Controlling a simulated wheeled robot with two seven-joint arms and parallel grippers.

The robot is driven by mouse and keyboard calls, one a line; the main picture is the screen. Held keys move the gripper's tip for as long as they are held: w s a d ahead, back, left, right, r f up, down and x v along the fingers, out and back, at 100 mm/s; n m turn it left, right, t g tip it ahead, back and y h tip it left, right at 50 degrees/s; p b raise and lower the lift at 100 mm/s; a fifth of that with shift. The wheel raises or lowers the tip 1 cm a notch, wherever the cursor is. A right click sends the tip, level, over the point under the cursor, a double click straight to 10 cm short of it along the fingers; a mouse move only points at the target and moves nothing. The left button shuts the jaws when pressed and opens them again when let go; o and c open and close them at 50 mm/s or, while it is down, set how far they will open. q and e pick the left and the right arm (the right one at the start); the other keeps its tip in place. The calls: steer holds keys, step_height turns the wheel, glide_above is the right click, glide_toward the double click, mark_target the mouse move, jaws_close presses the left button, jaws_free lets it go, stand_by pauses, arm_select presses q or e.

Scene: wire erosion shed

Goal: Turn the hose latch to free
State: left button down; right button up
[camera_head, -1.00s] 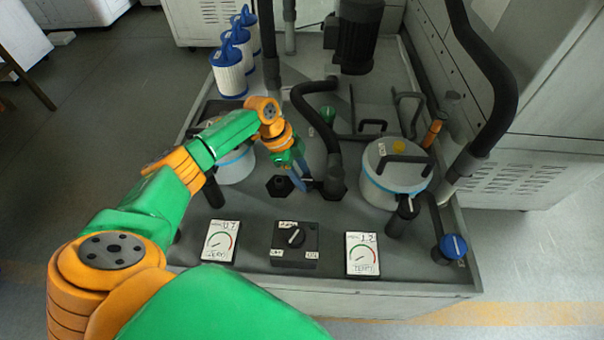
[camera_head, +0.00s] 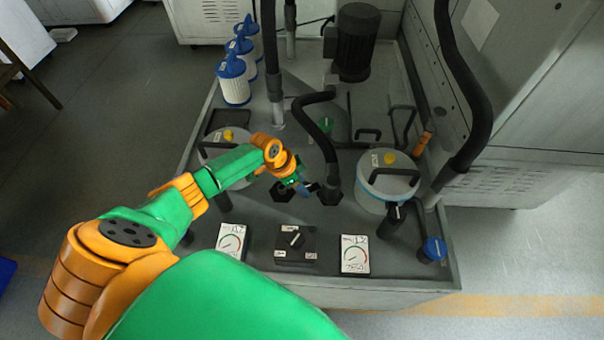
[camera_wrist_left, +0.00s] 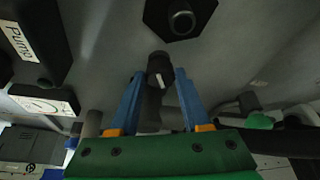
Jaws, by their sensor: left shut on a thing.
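The black hose (camera_head: 330,150) curves down to a fitting (camera_head: 331,194) on the grey deck. The hose latch, a small dark lever with a pale mark, sits beside it; in the left wrist view the latch (camera_wrist_left: 158,70) stands between my blue fingertips. My left gripper (camera_head: 309,188) reaches it from the left and is shut on it; the gripper also shows in the left wrist view (camera_wrist_left: 160,76). The latch is small and partly hidden in the head view, so I cannot tell its exact angle. My right gripper is not in view.
An empty hexagonal port (camera_head: 283,192) lies left of the fitting. A lidded canister (camera_head: 383,190) stands to the right, another (camera_head: 212,145) behind my arm. In front are a selector box (camera_head: 296,243) and two gauges (camera_head: 231,242) (camera_head: 355,254). A blue knob (camera_head: 433,249) is front right.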

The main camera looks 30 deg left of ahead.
arm_select(q)
steer(key=n+p, duration=0.2)
steer(key=n+y+p, duration=0.1)
steer(key=shift+s+d+r+n+t+p, duration=0.15)
steer(key=shift+d+r+n+t+p, duration=0.1)
steer(key=shift+n+t+p, duration=0.1)
steer(key=n+y+p, duration=0.1)
steer(key=n+p, duration=0.1)
steer(key=shift+d+f+n, duration=0.1)
steer(key=shift+d+n, duration=0.05)
steer(key=shift+n, duration=0.2)
steer(key=shift+f+n+y+p, duration=0.1)
steer(key=shift+n+y+p, duration=0.45)
steer(key=shift+n, duration=0.65)
steer(key=shift+d+n+y, duration=0.15)
steer(key=shift+n+y, duration=0.3)
steer(key=shift+n, duration=1.05)
steer(key=shift+c, duration=1.8)
jaws_free()
steer(key=shift+f, duration=0.1)
